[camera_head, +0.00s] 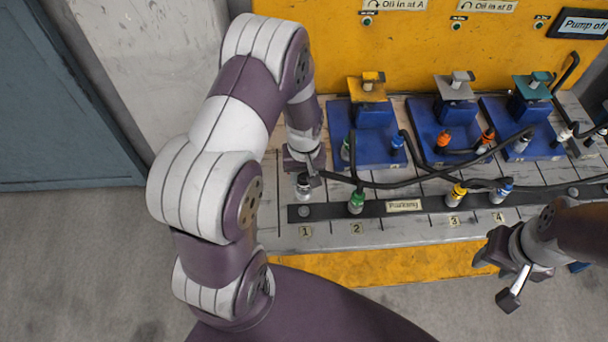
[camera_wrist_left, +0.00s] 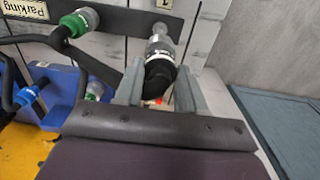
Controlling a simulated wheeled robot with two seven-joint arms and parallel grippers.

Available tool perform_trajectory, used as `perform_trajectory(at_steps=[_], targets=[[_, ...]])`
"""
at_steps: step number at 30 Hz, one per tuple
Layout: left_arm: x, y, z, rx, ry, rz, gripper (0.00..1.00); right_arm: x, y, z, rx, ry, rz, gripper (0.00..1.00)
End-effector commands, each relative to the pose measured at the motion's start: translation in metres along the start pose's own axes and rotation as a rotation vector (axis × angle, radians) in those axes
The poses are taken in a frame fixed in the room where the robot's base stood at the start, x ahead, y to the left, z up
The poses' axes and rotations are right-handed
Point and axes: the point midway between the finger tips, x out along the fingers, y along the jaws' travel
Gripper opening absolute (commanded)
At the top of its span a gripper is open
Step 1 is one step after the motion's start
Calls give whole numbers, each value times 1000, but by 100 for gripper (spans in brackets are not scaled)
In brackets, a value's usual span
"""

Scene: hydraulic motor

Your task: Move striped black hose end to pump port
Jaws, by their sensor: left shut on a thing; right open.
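The striped black hose end (camera_head: 303,187) has a black body, a pale band and a metal tip. My left gripper (camera_head: 306,166) is shut on it above the left end of the parking bar, by label 1. In the left wrist view the hose end (camera_wrist_left: 159,72) sits between the two fingers (camera_wrist_left: 158,92), its tip toward the bar. I cannot tell whether the tip touches the bar. My right gripper (camera_head: 510,277) is open and empty at the lower right, in front of the bench. I cannot tell which fitting is the pump port.
The dark parking bar (camera_head: 404,206) holds green, yellow and blue-banded hose ends. Behind it stand blue blocks (camera_head: 368,150) with orange, grey and teal tops and several connectors. Black hoses (camera_head: 420,180) cross between them. A yellow panel with a "Pump off" sign (camera_head: 583,24) rises behind.

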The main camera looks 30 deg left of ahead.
Motion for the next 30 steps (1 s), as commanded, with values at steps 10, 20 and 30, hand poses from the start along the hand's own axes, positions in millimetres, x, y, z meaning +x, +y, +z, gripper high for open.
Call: perform_trajectory(at_steps=[10, 20, 30], targets=[[-23, 0, 0, 0, 1, 0, 0, -20, 0, -2, 0, 0, 0, 43], [-20, 0, -42, -2, 2, 1, 0, -10, 0, -1, 0, 0, 0, 43], [-19, 0, -117, -1, 3, 1, 0, 8, 0, 1, 0, 0, 0, 43]])
